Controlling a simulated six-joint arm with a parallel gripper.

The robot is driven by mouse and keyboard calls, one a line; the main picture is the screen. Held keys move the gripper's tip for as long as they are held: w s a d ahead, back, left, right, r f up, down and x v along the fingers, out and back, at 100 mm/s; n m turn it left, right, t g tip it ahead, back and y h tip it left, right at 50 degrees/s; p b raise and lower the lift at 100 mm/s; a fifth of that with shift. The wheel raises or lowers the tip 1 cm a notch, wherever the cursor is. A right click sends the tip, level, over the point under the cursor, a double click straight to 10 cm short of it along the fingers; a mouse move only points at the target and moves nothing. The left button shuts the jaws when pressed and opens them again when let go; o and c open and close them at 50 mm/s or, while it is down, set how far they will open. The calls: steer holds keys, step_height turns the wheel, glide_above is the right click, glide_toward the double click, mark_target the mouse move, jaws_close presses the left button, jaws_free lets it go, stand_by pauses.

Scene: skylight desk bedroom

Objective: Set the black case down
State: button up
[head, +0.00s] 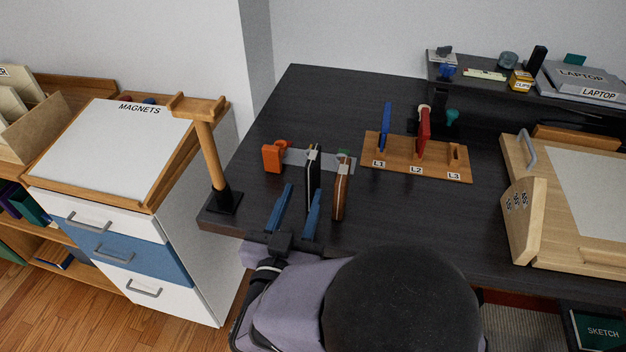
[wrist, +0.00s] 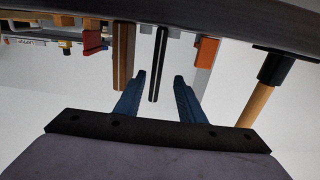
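The black case (head: 313,165) is a thin slab standing upright on the dark desk, with a pale strip along its top edge. In the wrist view the black case (wrist: 160,52) lies between the fingers, with a gap on each side. My gripper (head: 302,190) has two blue fingers, spread apart at the desk's front edge. In the wrist view my gripper (wrist: 160,78) is open and neither finger seems to touch the case. The case's lower part is partly hidden by a finger in the head view.
A brown slab (head: 341,188) stands close right of the case. An orange block (head: 274,158) with a grey strip (head: 303,159) is at its left and behind. A wooden post (head: 208,155) stands at the left corner. A slotted rack (head: 441,168) marked L1, L2, L3 lies beyond.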

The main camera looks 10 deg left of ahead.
mark_target(310, 187)
steer(key=shift+w+d+r+p, duration=0.15)
steer(key=shift+w+p, duration=0.2)
steer(key=shift+w, duration=0.7)
steer(key=shift+w+d+f+p, duration=0.1)
steer(key=shift+w+p, duration=0.3)
steer(key=shift+w, duration=0.7)
steer(key=shift+w+d+r+p, duration=0.15)
steer(key=shift+w+p, duration=0.2)
steer(key=shift+w, duration=0.7)
steer(key=shift+w+f, duration=0.15)
steer(key=shift+w, duration=0.3)
jaws_close()
